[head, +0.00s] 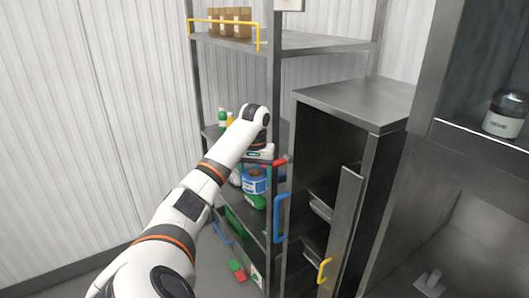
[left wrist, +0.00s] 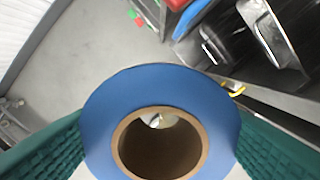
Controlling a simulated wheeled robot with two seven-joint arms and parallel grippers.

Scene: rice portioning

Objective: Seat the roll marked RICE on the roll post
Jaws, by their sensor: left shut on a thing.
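My left gripper (head: 256,178) is at the shelf rack, shut on a blue roll (head: 255,184) with a pale band. In the left wrist view the roll (left wrist: 160,85) shows its blue end face and a brown cardboard core, between two green ribbed fingers. Its lettering is too small to read, so I cannot tell whether it says RICE. A small grey plate with a short upright peg (head: 429,281) stands at the lower right, well apart from the roll; I cannot tell whether it is the roll post. My right gripper is not in view.
A metal shelf rack (head: 300,43) holds brown packs (head: 230,22) on top and small bottles (head: 222,118) lower down. A dark cabinet (head: 355,100) with blue and yellow handles stands to its right.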

